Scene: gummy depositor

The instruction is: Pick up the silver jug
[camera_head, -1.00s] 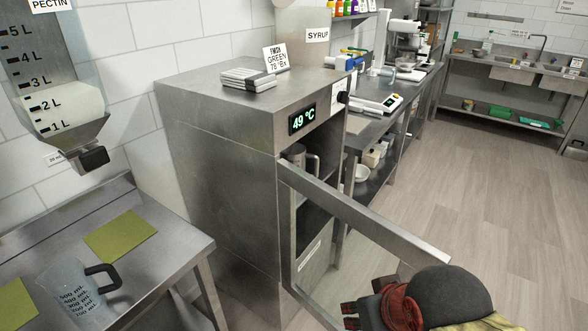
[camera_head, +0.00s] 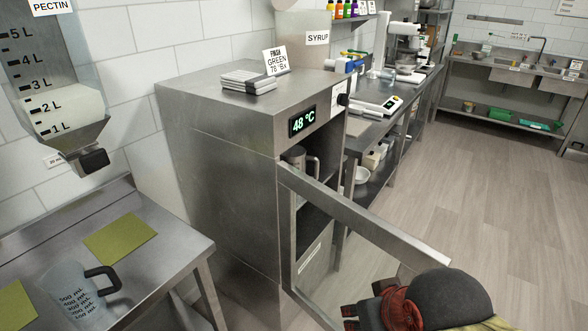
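The silver jug (camera_head: 298,158) stands on the upper shelf inside a steel cabinet (camera_head: 222,170), partly hidden behind the cabinet's front edge. The cabinet's framed door (camera_head: 360,225) is swung open towards the lower right. My gripper (camera_head: 350,318) is at the bottom edge, near the lower part of the open door and well below and right of the jug. Only dark finger parts and a red section of it show, so its opening is unclear.
A steel table (camera_head: 165,235) at the left holds a clear measuring jug (camera_head: 75,298) and green mats (camera_head: 120,237). A pectin dispenser (camera_head: 60,100) hangs above it. A bench (camera_head: 370,140) stands behind the cabinet. The floor (camera_head: 480,210) at the right is clear.

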